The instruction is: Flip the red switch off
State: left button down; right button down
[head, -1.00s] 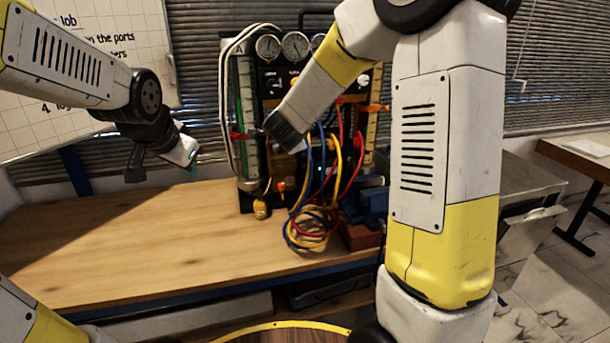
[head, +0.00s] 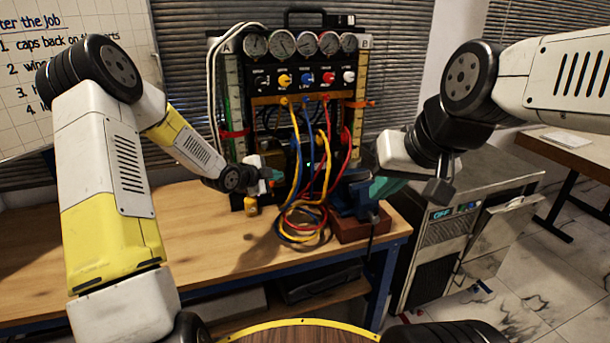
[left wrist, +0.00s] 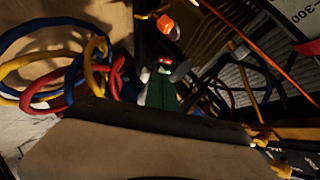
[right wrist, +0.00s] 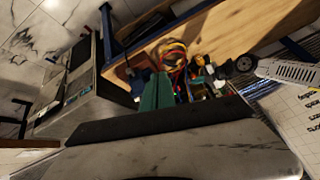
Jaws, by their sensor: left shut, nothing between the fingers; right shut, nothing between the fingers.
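The gauge rig (head: 262,98) stands on the bench with a row of dials and coloured knobs. A small red part (left wrist: 165,61) shows just beyond my left fingertips in the left wrist view; it may be the red switch, but I cannot tell its position. In the head view the lower rig is partly hidden by hoses and my left gripper. My left gripper (head: 274,174) is shut and empty, low in front of the rig, left of the hoses. I cannot tell if it touches anything. My right gripper (head: 376,188) is shut and empty, by the blue vise.
Red, blue and yellow hoses (head: 305,218) hang in front of the rig and coil on the bench. A blue vise (head: 350,199) sits on a red-brown block to the right. A yellow-tipped part (head: 251,205) stands at the rig's lower left. The bench's left side (head: 185,245) is clear.

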pick_arm(q)
jog(key=shift+w+d+f, duration=0.15)
jog(key=shift+d+f, duration=0.1)
jog(key=shift+d, duration=0.1)
jog(key=shift+d, duration=0.1)
send_near(301, 176)
jog(key=x, duration=0.5)
jog(key=shift+w+d, duration=0.15)
jog(key=shift+w, duration=0.1)
jog(key=shift+f, duration=0.15)
